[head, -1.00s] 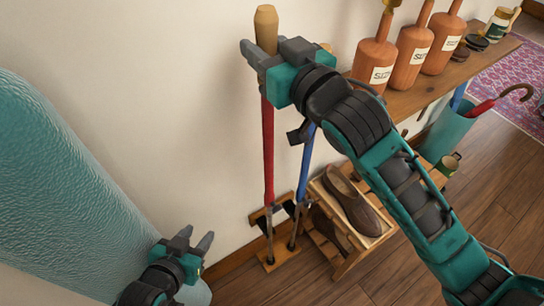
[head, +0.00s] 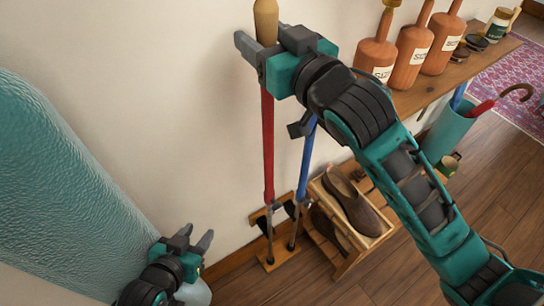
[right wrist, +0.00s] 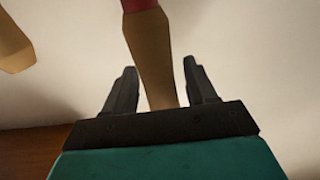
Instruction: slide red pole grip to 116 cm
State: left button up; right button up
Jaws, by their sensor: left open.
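The red pole (head: 268,145) stands upright near the wall, its foot in a small wooden rack. My left gripper (head: 192,238) is open and empty at the lower left, away from the pole.
A blue pole (head: 306,160) stands close to the right, its top hidden behind my right arm; a tan grip (right wrist: 12,45) shows in the right wrist view. A shoe rack (head: 350,258) and a shelf (head: 432,80) with bottles stand further right. A teal surface fills the left.

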jog(key=o, duration=0.3)
jog(key=shift+f, duration=0.1)
jog(key=v, duration=1)
dwell(0.6)
jog(key=d+f+m+g+h, duration=0.1)
jog(key=d+f+m+h, duration=0.2)
jog(key=f, duration=0.7)
jog(key=d+f+m+h, duration=0.15)
jog(key=d+f, duration=0.35)
jog(key=f, duration=0.5)
jog(key=s+d+f+g+h, duration=0.1)
jog(key=s+d+f+h, duration=0.1)
jog(key=f, duration=0.6)
jog(key=s+d+f+g+h, duration=0.1)
jog(key=s+d+f+h, duration=0.1)
jog(key=s+d+f, duration=0.2)
notch_tip(320, 180, down, 4)
jog(key=s, duration=0.3)
jog(key=shift+d+g, duration=0.4)
